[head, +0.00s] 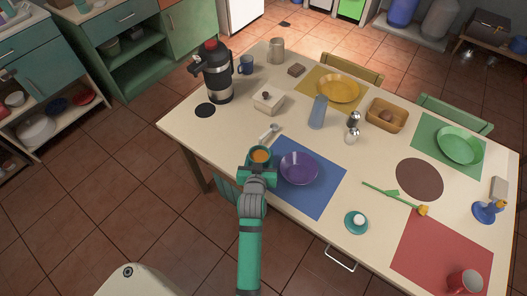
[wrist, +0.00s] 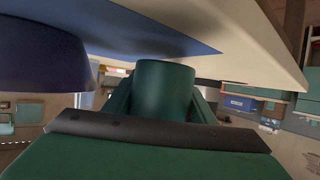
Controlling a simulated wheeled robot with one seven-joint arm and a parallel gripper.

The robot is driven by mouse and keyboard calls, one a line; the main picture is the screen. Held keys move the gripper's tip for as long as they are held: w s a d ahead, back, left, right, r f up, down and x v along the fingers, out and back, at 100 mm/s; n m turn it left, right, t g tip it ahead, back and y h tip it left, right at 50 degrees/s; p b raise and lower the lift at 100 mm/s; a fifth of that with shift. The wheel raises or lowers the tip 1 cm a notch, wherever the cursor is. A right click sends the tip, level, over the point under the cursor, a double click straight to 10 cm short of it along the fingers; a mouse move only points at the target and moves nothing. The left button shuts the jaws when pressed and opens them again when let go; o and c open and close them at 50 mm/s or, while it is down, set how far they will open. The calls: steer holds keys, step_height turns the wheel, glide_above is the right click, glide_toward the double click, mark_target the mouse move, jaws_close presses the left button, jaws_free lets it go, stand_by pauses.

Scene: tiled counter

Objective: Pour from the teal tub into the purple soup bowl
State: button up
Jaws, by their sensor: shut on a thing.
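My gripper (head: 258,171) is shut on the teal tub (head: 260,161), near the table's front left edge. The tub's open top faces up and shows orange contents in the head view; any slight tilt is hard to tell. The purple soup bowl (head: 299,168) sits on a blue mat (head: 312,198) just right of the tub, and looks empty. In the wrist view the tub (wrist: 164,88) stands between my fingers, and the purple bowl (wrist: 40,55) shows at the left. The tub is beside the bowl, not over it.
A white spoon (head: 269,132) lies behind the tub. A lidded box (head: 268,101), a blue-grey glass (head: 318,112) and two shakers (head: 352,128) stand farther back. A teal saucer with an egg-like thing (head: 356,222) and a green flower (head: 392,194) lie to the right.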

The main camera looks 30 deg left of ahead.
steer(key=shift+w+d+r+m+y, duration=0.1)
steer(key=shift+d+r+m+y, duration=0.1)
steer(key=shift+r+m, duration=0.3)
steer(key=shift+w+d+r+m+y, duration=0.1)
steer(key=shift+d+r+m+y, duration=0.1)
steer(key=shift+r, duration=0.45)
steer(key=shift+m+g+y, duration=0.3)
steer(key=shift+m+y, duration=0.3)
steer(key=shift+m, duration=0.2)
steer(key=d+r, duration=0.1)
steer(key=w+d+r, duration=0.1)
steer(key=d+r, duration=0.1)
steer(key=shift+w+d+r, duration=0.25)
steer(key=shift+w+r, duration=0.1)
steer(key=shift+r, duration=0.05)
steer(key=shift+s+a+r+m+y, duration=0.2)
steer(key=shift+r+m+y, duration=0.25)
steer(key=shift+m+y, duration=0.7)
steer(key=shift+s+a+r+m+y, duration=0.1)
steer(key=shift+a+r+m+y, duration=0.3)
steer(key=shift+m, duration=1.4)
steer(key=shift+s+a+r+m+y, duration=0.15)
steer(key=shift+r+m+y, duration=0.3)
steer(key=shift+m+y, duration=0.75)
steer(key=r+m, duration=0.2)
steer(key=m, duration=0.1)
steer(key=shift+w+d+m+t+y, duration=0.2)
steer(key=shift+d+m+t+y, duration=0.05)
steer(key=shift+d+t, duration=0.15)
